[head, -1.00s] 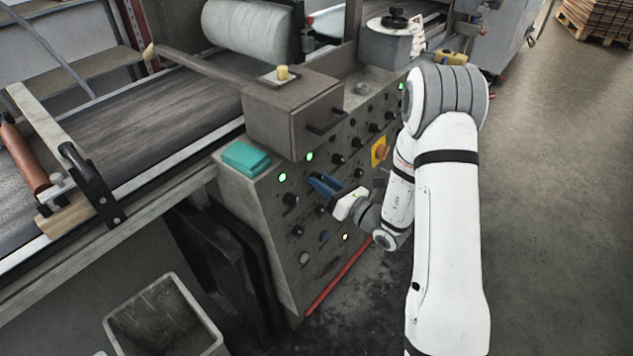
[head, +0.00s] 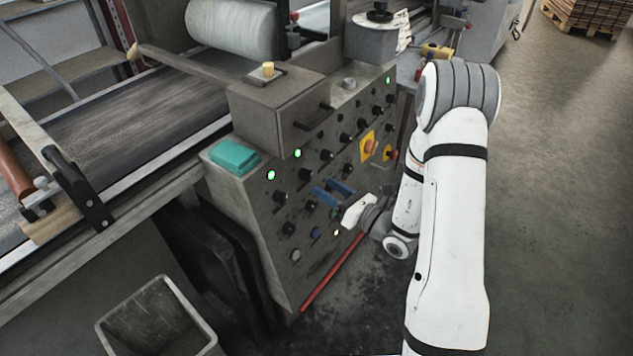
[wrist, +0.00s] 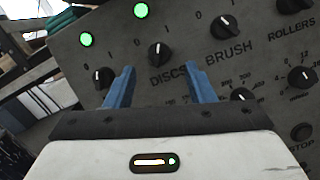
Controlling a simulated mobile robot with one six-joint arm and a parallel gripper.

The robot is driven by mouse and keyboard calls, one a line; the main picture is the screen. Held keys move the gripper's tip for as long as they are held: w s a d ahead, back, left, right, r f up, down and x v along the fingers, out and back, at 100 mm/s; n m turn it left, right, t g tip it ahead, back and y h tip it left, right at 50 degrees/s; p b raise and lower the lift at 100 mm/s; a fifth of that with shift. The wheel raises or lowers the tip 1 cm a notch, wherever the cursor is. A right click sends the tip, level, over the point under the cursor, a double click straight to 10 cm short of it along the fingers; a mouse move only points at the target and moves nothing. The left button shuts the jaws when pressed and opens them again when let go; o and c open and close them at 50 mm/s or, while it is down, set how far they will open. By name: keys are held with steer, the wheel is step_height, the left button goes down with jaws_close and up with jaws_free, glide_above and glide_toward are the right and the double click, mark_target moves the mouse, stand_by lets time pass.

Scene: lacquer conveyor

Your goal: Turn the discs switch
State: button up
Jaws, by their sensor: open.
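The discs switch (wrist: 159,54) is a black rotary knob with a white pointer mark on the grey panel, above the printed word DISCS. Its pointer looks close to upright in the wrist view. In the head view it appears to be the knob (head: 304,174) below the second green lamp. My gripper (wrist: 159,67) has two blue fingers, spread open and empty. In the wrist view the knob shows between the fingertips, apart from them. In the head view my gripper (head: 329,190) is in front of the panel, lower right of the knob.
A similar knob (wrist: 103,77) is just left, and the brush knob (wrist: 224,27) is to the right. Another knob (wrist: 240,95) is close beside the right finger. A yellow plate with an orange switch (head: 369,146) is further right. A grey bin (head: 160,318) stands on the floor.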

steer(key=v, duration=0.2)
steer(key=shift+s+d, duration=0.15)
steer(key=shift+d, duration=0.1)
stand_by(0.3)
steer(key=s+a+r+n+g+h+p, duration=0.1)
steer(key=s+a+r+n+g+p, duration=0.2)
steer(key=s+r+n+g, duration=0.5)
steer(key=s+a+r+n+g+h+p, duration=0.1)
steer(key=s+a+r+n+g+p, duration=0.2)
steer(key=s+r+n+g, duration=0.55)
steer(key=s+d+r+n+t+h+p, duration=0.2)
steer(key=d+r+n+t+h, duration=0.1)
steer(key=d+n+h, duration=0.3)
steer(key=s+d+r+n+t+h+p, duration=0.2)
steer(key=d+r+n+t+h+p, duration=0.1)
steer(key=d+r+n+h, duration=0.2)
steer(key=shift+s+d+r+n+t+h, duration=0.15)
steer(key=shift+s+d+n+t+h, duration=0.15)
steer(key=shift+d+n+h, duration=1.1)
steer(key=shift+d+m+y, duration=0.25)
steer(key=shift+d+y, duration=0.1)
steer(key=shift+y, duration=0.15)
